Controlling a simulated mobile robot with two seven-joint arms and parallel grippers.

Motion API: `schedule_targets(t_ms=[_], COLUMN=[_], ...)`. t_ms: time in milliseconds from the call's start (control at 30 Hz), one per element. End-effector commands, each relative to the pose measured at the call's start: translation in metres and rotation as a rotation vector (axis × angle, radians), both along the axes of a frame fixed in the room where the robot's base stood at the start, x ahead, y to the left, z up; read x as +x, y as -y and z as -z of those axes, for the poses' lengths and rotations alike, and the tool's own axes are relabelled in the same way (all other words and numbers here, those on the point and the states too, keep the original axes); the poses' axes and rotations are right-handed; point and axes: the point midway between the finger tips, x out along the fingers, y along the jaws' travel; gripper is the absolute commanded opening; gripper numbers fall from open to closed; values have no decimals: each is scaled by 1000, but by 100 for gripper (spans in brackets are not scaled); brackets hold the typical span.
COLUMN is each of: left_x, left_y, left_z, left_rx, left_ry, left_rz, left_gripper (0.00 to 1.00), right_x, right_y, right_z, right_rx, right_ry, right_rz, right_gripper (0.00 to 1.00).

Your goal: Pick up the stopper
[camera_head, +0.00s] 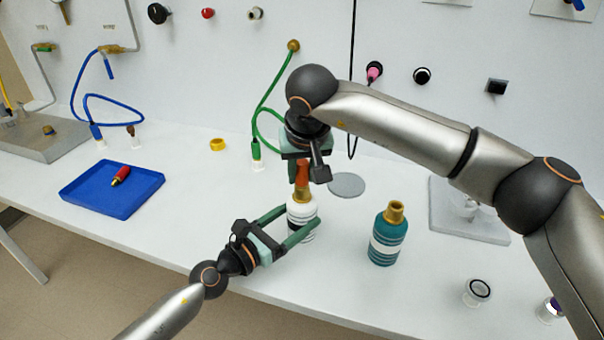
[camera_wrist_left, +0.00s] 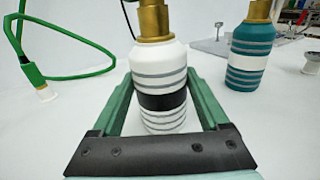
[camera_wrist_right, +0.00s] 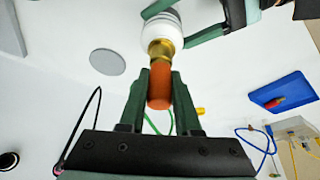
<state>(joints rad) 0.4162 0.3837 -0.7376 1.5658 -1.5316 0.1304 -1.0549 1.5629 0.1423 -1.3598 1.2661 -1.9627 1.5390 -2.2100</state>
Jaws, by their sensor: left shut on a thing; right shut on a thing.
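A white bottle (camera_head: 303,211) with grey and black bands and a gold neck stands upright on the bench. My left gripper (camera_head: 299,224) is shut around its body, and the left wrist view shows a green finger on each side of the bottle (camera_wrist_left: 163,100). An orange-brown stopper (camera_head: 302,182) is at the bottle's gold neck, in line with it. My right gripper (camera_head: 304,168) is above the bottle and shut on the stopper. The right wrist view shows the stopper (camera_wrist_right: 159,90) between the fingertips, meeting the gold neck (camera_wrist_right: 160,48). How deep it sits is hidden.
A teal bottle (camera_head: 387,240) with an open gold neck stands to the right. A grey disc (camera_head: 346,185) lies behind. A blue tray (camera_head: 98,198) holding a red-and-yellow item (camera_head: 121,176) is at the left. A green hose (camera_head: 256,110) hangs behind the bottle.

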Motion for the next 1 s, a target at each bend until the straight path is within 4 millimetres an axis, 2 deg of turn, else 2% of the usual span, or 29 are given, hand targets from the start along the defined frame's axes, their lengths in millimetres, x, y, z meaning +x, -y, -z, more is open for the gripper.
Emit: schedule_targets(t_ms=[500,567,800,1000], left_x=[0,0,0,0], left_y=[0,0,0,0], left_z=[1,1,1,1], left_rx=[1,1,1,1], left_ry=[-1,-1,-1,-1], left_rz=[0,0,0,0], left_gripper=[6,6,6,6], right_x=[1,1,1,1], right_y=[1,1,0,0], right_z=[-6,-13,-60,-92], right_rx=[-1,0,1,1], right_ry=[3,5,6,4], right_rz=[2,3,2,2], right_gripper=[0,0,0,0])
